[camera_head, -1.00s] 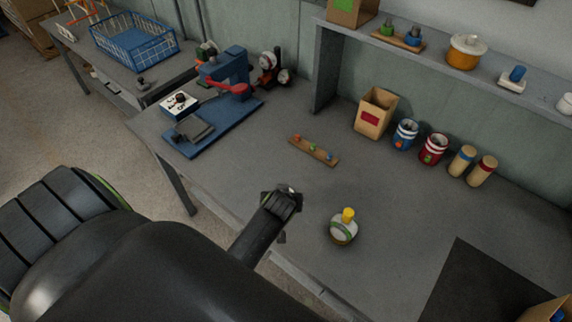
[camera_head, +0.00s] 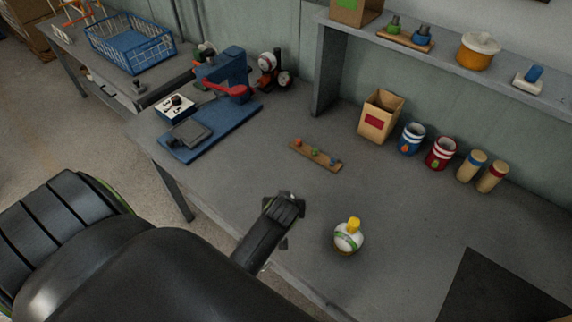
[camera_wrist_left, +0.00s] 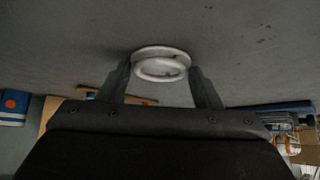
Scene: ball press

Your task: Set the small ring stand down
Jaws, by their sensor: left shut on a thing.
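My left gripper (camera_head: 287,207) is over the near part of the grey workbench (camera_head: 400,210), left of a white bottle with a yellow cap. In the left wrist view, the small ring stand (camera_wrist_left: 160,65) shows as a white ring between the two fingertips, and the gripper (camera_wrist_left: 163,78) is shut on it. In the head view the ring stand is hidden by the gripper. I cannot tell whether its underside touches the bench top. My right gripper is not in view.
The bottle (camera_head: 348,238) stands close to the right of the gripper. A wooden strip with coloured knobs (camera_head: 316,155) lies behind. A blue press (camera_head: 222,100) stands at the far left. Cups, cylinders and a box (camera_head: 380,117) line the wall. A dark mat (camera_head: 490,290) lies right.

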